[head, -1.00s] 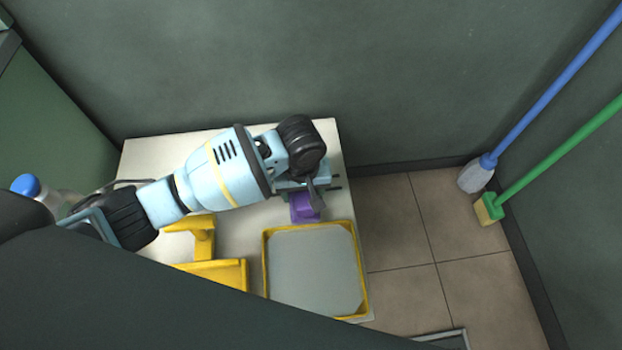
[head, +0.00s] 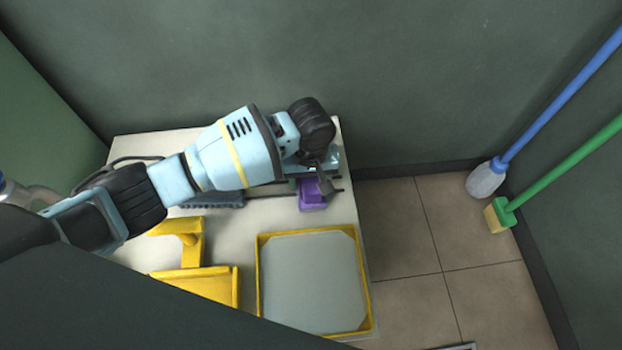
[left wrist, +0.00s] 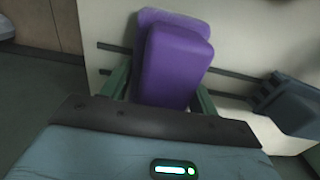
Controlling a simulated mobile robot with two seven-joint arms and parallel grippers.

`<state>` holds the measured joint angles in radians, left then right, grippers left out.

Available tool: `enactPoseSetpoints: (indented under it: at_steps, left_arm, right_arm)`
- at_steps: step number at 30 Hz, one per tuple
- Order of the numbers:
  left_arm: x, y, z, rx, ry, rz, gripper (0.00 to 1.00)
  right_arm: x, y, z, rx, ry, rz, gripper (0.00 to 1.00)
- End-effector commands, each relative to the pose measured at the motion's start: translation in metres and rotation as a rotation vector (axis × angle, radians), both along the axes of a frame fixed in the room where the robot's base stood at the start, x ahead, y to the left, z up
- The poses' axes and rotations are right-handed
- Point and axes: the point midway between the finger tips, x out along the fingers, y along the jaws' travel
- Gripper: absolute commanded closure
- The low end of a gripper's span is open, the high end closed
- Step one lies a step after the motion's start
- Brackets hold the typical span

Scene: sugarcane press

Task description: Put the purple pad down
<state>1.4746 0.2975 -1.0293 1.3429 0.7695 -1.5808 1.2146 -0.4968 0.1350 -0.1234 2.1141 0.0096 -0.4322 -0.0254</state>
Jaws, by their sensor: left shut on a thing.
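The purple pad (head: 311,199) is near the right side of the white table, behind the yellow-rimmed tray. My left gripper (head: 308,184) is over it and shut on it. In the left wrist view the purple pad (left wrist: 172,65) sits between the two green fingers (left wrist: 162,92). A second purple layer or edge shows behind it. Dark bars run across the table on both sides of the pad. I cannot tell whether the pad touches the table or bars. My right gripper is not in view.
The yellow-rimmed tray (head: 259,288) with a grey floor is empty. A yellow stand (head: 205,282) is left of it. A dark grey block (left wrist: 290,105) lies on the table beside the pad. A blue-handled mop (head: 486,181) and green-handled broom (head: 498,214) lean at the right.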

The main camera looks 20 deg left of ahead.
Motion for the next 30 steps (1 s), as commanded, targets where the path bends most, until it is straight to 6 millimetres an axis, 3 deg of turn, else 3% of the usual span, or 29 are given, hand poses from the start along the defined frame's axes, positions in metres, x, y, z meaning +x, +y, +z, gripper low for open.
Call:
enactPoseSetpoints:
  at_steps: [15, 16, 20, 30]
  left_arm:
    - [0.0008, -0.0001, -0.0051, -0.001, -0.003, 0.001, 0.77]
    - [0.0009, 0.0001, -0.005, -0.001, -0.004, 0.001, 0.37]
    - [0.0007, 0.0, -0.0051, -0.001, -0.003, 0.001, 0.2]
    - [0.001, 0.0003, -0.0016, 0.0, -0.003, 0.0, 0.19]
  right_arm:
    - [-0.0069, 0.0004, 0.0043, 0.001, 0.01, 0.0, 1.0]
    - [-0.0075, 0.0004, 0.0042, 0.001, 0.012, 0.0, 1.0]
    - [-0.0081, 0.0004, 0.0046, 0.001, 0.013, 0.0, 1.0]
    - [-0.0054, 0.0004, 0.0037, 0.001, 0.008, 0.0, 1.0]
